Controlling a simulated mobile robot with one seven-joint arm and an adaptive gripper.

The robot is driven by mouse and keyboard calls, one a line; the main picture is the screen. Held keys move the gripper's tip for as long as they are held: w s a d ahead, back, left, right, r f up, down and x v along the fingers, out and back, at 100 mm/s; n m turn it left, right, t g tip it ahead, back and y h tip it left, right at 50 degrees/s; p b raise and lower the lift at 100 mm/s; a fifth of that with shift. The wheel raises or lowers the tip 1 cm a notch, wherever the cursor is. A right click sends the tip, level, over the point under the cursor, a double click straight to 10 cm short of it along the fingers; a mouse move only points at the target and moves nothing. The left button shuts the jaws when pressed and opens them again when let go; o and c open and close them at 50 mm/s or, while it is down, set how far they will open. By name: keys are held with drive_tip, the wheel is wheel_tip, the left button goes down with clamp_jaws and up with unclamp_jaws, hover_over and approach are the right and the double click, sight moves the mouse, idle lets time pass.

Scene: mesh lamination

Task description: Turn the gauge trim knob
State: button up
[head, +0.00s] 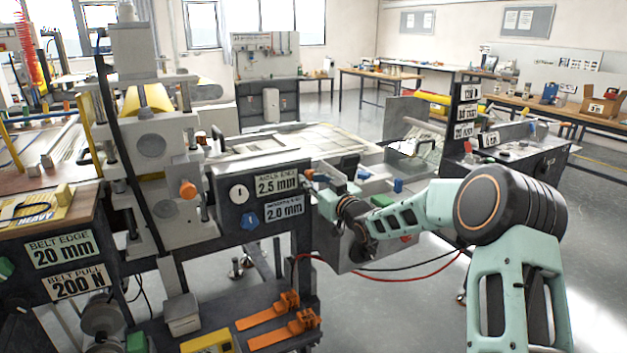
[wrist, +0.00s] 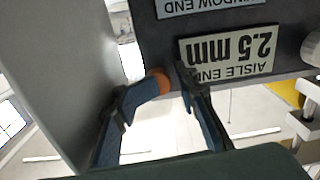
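A small orange knob (wrist: 161,80) sits at the edge of the dark gauge panel, below the "AISLE END 2.5 mm" label (wrist: 228,50) in the upside-down wrist view. In the head view, orange (head: 308,174) shows at the panel's right end, partly hidden by my gripper (head: 317,180). My gripper (wrist: 172,80) has its two dark fingers apart, with the knob between the fingertips, close to the left one. A narrow gap seems to show on the right finger's side. Contact is hard to tell.
The dark panel (head: 223,190) also carries a white dial, a blue knob (head: 250,220) and a "2.0 mm" label. Another orange knob (head: 188,189) is on the roller stand to the left. A red cable (head: 400,279) hangs below my arm. Orange clamps (head: 290,320) lie on the lower shelf.

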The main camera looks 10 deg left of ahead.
drive_tip(key=shift+w+d+r, duration=0.1)
drive_tip(key=shift+r, duration=0.15)
clamp_jaws()
drive_tip(key=shift+d, duration=0.15)
drive_tip(key=shift+w+d+f, duration=0.1)
drive_tip(key=shift+d+f, duration=0.15)
drive_tip(key=shift+f, duration=0.05)
idle(0.8)
drive_tip(key=shift+r, duration=0.15)
unclamp_jaws()
drive_tip(key=shift+d, duration=0.1)
drive_tip(key=b+v, duration=0.1)
drive_tip(key=v, duration=1.1)
drive_tip(key=shift+s+b, duration=0.25)
drive_tip(key=shift+b, duration=0.1)
idle(0.5)
